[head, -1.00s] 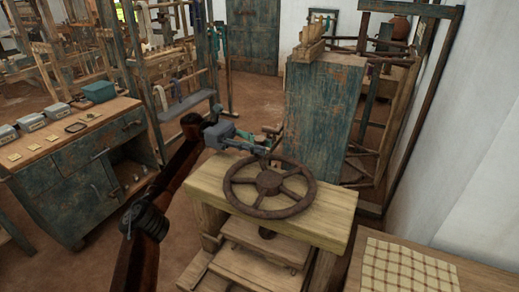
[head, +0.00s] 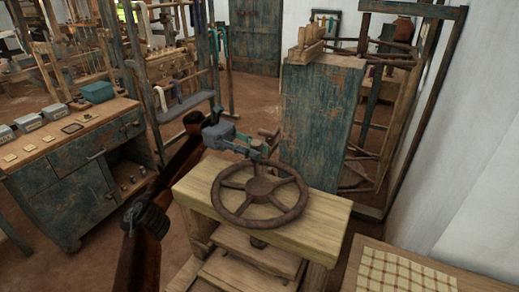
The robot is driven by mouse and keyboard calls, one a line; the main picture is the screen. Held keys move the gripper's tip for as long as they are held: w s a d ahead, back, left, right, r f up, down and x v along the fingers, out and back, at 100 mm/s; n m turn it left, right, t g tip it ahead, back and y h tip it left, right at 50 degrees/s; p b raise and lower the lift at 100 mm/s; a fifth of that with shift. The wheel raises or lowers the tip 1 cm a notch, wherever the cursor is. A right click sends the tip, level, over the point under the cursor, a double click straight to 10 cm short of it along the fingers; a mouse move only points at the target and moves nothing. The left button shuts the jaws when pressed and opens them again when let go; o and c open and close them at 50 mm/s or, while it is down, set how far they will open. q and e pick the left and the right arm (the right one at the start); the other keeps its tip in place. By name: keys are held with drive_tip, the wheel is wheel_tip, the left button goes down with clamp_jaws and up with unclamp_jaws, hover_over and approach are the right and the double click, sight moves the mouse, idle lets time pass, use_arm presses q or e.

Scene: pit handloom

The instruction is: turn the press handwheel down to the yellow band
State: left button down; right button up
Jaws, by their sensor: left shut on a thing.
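The brown five-spoked press handwheel (head: 260,186) lies flat above the pale wooden top beam of the press (head: 325,212). My left gripper (head: 258,153) reaches in from the left and is shut on the handwheel's far rim. Its fingers hide a small piece of that rim. Below the beam, a short part of the dark screw shows, with wooden boards of the press (head: 262,250) under it. I cannot make out the yellow band in this view. My right gripper is not in view.
A tall worn blue-green cabinet (head: 320,115) stands close behind the press. A blue workbench (head: 75,170) with small boxes is at the left. A table with a checked cloth (head: 400,275) is at the lower right, near the white wall. Bare floor lies between bench and press.

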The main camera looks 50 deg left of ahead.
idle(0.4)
use_arm(q)
drive_tip(key=c, duration=1.6)
unclamp_jaws()
drive_tip(key=shift+w, duration=0.2)
